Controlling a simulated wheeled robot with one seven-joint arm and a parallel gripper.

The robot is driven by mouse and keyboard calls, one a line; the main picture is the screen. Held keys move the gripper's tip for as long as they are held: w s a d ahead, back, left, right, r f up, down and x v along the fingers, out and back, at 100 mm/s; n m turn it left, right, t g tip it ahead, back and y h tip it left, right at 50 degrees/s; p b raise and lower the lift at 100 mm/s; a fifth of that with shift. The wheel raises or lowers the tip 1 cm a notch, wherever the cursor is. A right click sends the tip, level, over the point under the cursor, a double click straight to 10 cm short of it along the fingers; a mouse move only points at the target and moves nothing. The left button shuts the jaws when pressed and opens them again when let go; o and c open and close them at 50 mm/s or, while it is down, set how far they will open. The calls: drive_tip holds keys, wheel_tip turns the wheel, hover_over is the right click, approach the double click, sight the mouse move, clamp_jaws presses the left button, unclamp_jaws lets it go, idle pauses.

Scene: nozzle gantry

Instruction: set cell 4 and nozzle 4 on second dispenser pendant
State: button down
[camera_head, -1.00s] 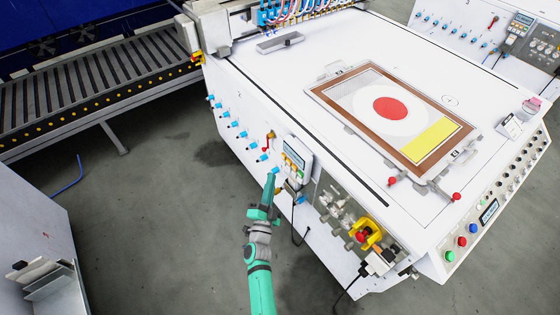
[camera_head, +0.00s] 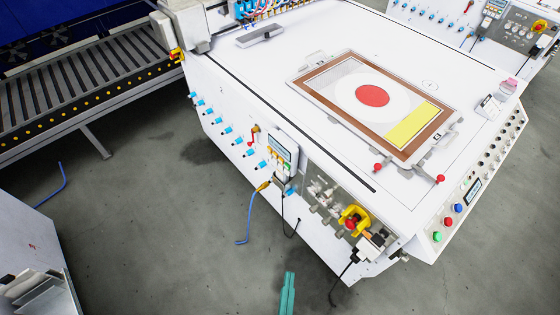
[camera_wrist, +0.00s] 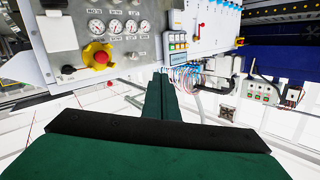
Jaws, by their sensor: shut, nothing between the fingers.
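A white dispenser pendant (camera_head: 284,150) with a small screen and coloured buttons is on the side of the near machine. A similar pendant (camera_head: 493,8) is on the far machine at the top right. One pendant (camera_wrist: 176,42) with a column of coloured keys shows in the wrist view, right of a gauge panel; its readout is too small to read. My gripper (camera_head: 288,275) shows at the bottom of the head view, apart from the near pendant. In the wrist view my gripper (camera_wrist: 160,76) is shut and empty, its tips below the pendant in the picture.
The near machine's white table (camera_head: 300,45) carries a framed screen (camera_head: 372,96). A yellow-and-red stop knob (camera_head: 354,218) sits right of the near pendant. A blue cable (camera_head: 250,220) hangs beside it. A roller conveyor (camera_head: 85,85) stands left. Grey floor between is clear.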

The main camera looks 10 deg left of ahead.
drive_tip(key=s+d+r+n+g+h, duration=0.1)
drive_tip(key=s+r, duration=0.5)
drive_tip(key=s, duration=0.1)
drive_tip(key=shift+s+d+r+n, duration=0.2)
drive_tip(key=shift+d+r+n, duration=0.05)
drive_tip(key=shift+d+n, duration=0.15)
drive_tip(key=shift+a, duration=0.1)
